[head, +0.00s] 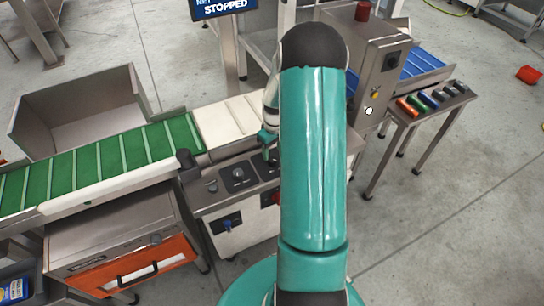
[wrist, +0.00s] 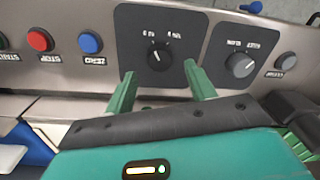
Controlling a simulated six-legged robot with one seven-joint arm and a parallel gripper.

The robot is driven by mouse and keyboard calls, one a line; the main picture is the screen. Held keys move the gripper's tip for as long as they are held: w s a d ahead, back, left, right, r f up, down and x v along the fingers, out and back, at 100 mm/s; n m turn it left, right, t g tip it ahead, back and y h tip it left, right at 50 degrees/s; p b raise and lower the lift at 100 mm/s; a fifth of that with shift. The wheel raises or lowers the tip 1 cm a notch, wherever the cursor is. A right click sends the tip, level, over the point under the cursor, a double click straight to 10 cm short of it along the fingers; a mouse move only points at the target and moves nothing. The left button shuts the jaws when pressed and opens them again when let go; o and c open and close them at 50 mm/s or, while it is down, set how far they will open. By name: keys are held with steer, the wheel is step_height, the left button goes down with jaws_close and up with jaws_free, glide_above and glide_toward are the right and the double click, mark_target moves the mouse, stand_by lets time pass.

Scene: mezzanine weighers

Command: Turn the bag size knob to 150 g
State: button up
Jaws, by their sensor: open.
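Two dark dial plates are on the control panel. In the wrist view a black knob (wrist: 158,58) with a pale pointer mark sits on the left plate, and a grey knob (wrist: 240,66) sits on the right plate. Their lettering is too small to read, so I cannot tell which is the bag size knob. My gripper (wrist: 160,76) is open and empty, its two green fingers at either side of and just short of the black knob. In the head view my arm covers part of the panel (head: 222,190); my gripper (head: 268,136) shows only partly beside it.
A red button (wrist: 40,40) and a blue button (wrist: 89,43) sit left of the plates; a grey button (wrist: 285,61) sits right. The green conveyor (head: 110,155) is at left. A side table (head: 415,115) with several coloured items stands at right.

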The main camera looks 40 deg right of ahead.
mark_target(273, 159)
steer(key=shift+f, duration=2.2)
steer(key=shift+a, duration=0.1)
steer(key=c, duration=1)
steer(key=shift+o, duration=0.2)
steer(key=shift+m, duration=0.3)
steer(key=m, duration=0.5)
steer(key=shift+r, duration=0.1)
steer(key=m, duration=0.6)
steer(key=shift+t, duration=0.3)
steer(key=shift+m, duration=0.3)
